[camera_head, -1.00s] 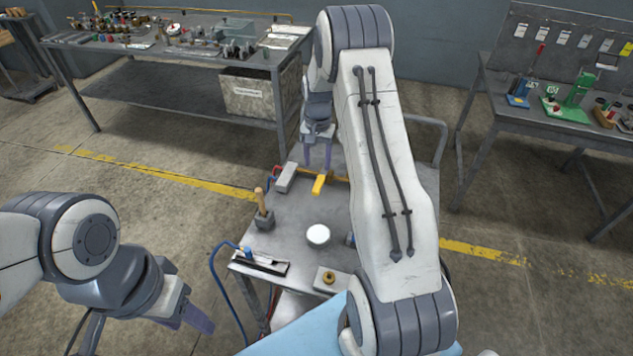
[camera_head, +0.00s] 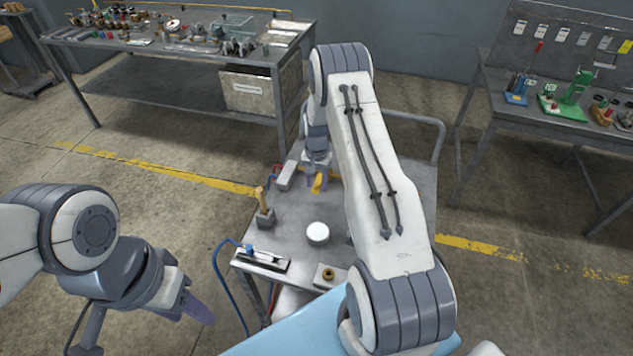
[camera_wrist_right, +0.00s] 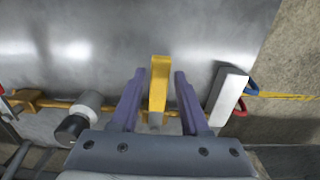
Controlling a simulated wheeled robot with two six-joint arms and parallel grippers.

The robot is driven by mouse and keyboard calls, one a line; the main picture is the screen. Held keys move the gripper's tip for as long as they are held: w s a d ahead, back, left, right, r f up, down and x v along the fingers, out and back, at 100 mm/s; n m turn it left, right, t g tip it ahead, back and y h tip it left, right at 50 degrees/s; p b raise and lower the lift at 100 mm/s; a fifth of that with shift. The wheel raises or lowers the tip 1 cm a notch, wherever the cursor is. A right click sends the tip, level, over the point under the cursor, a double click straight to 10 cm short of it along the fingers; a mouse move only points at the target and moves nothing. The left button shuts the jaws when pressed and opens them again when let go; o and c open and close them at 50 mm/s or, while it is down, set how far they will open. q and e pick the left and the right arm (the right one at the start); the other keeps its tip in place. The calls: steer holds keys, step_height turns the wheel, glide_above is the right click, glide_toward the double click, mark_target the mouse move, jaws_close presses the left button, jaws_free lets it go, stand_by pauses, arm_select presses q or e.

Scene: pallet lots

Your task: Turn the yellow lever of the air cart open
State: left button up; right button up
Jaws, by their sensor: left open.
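The yellow lever (camera_wrist_right: 158,75) stands between the two purple fingers of my right gripper (camera_wrist_right: 157,88) in the right wrist view. The fingers are open, with a gap on each side of the lever. In the head view the lever (camera_head: 317,184) shows at the far part of the grey cart top (camera_head: 285,228), partly hidden by my right gripper (camera_head: 317,178). A yellow pipe (camera_wrist_right: 55,104) runs along the cart edge by the lever's base. My left gripper (camera_head: 198,312) is open and empty, left of the cart.
The cart top carries a grey block (camera_head: 287,174), a wooden-handled tool (camera_head: 262,205), a white round piece (camera_head: 317,233), and a brass fitting (camera_head: 328,274). A blue hose (camera_head: 222,280) hangs at the left. Workbenches stand behind, left and right.

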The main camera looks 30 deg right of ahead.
jaws_close()
stand_by(1.2)
